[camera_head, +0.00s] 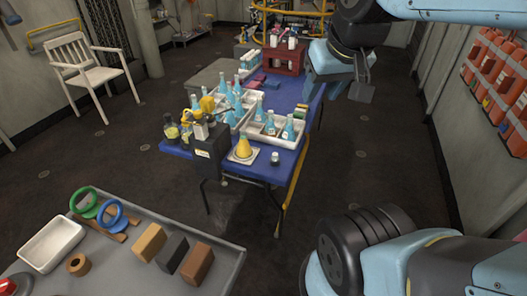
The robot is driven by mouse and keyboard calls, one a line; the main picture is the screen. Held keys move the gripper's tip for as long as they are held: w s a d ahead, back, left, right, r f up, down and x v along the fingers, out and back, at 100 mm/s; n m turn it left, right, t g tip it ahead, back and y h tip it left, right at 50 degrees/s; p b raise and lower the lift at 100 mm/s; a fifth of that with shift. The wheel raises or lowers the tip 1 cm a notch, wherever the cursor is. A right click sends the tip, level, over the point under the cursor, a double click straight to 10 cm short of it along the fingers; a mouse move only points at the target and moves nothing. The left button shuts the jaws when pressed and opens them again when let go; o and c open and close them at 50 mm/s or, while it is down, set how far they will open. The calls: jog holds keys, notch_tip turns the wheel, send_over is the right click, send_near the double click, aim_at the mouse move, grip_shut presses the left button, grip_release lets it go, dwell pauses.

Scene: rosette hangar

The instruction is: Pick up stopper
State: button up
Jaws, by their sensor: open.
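No stopper can be picked out with certainty. A small pale-topped piece (275,158) stands on the near right corner of the blue-covered table (283,178), and may be the stopper; it is too small to tell. A yellow cone (243,148) stands on a pale square base left of it. My gripper (352,86) is open, above and right of the table's far half, well apart from the small piece. I see nothing between its fingers.
White crates (256,138) with blue bottles stand mid-table. A grey bench (225,262) with blocks and rings is at lower left. Red cylinders (492,62) line the right wall. Floor right of the table is clear.

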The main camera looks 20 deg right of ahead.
jog(key=o, duration=0.3)
jog(key=shift+w, duration=0.2)
jog(key=shift+n+g+h, duration=0.3)
jog(key=shift+g+h, duration=0.3)
jog(key=w+f, duration=0.1)
jog(key=w, duration=0.3)
jog(key=w+d+f, duration=0.1)
jog(key=w, duration=0.1)
jog(key=shift+w+d+f, duration=0.1)
jog(key=shift+w+f, duration=0.1)
jog(key=shift+f, duration=0.15)
jog(key=n+g+y, duration=0.2)
jog(key=n+g, duration=0.1)
send_over(275, 154)
jog(key=s, duration=0.1)
jog(key=f, duration=3.2)
jog(key=shift+s+d+f, duration=0.1)
jog(key=shift+d, duration=0.15)
jog(key=shift+w+a+f, duration=0.1)
jog(key=shift+w+f, duration=0.1)
jog(key=shift+f, duration=0.6)
jog(key=shift+w+a+f, duration=0.1)
jog(key=shift+w+f, duration=0.05)
jog(key=shift+f, duration=0.7)
jog(key=shift+w+f, duration=0.2)
jog(key=shift+f, duration=0.6)
